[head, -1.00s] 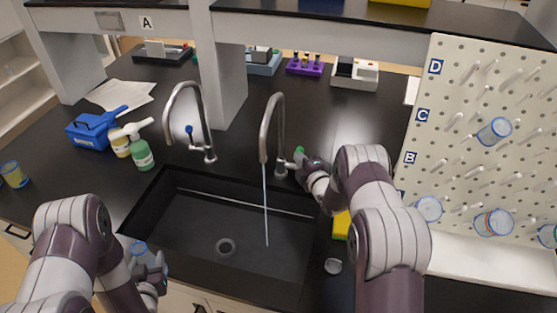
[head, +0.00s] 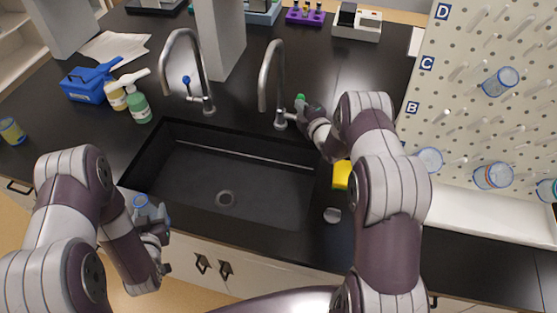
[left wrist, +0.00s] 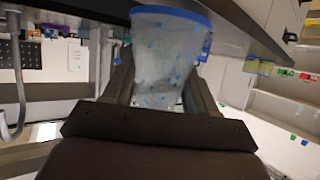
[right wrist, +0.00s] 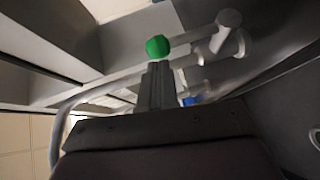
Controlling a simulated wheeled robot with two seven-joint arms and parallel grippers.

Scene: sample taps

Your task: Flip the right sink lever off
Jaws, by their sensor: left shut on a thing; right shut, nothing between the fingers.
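The right sink tap (head: 272,80) is a grey gooseneck behind the black sink. No water stream shows from its spout. Its lever has a green knob (head: 300,100), and the green knob (right wrist: 157,47) also shows in the right wrist view, just beyond my fingertips. My right gripper (head: 308,110) is shut and empty beside the lever; I cannot tell whether it touches it. My left gripper (head: 150,222) is shut on a clear beaker with a blue rim (head: 140,203), in front of the sink's left side. The beaker (left wrist: 168,50) fills the left wrist view's middle.
The left tap (head: 197,60) has a blue knob (head: 186,79). The black sink (head: 225,170) is empty. Bottles (head: 138,104) stand at left. A pegboard (head: 460,110) rises at right.

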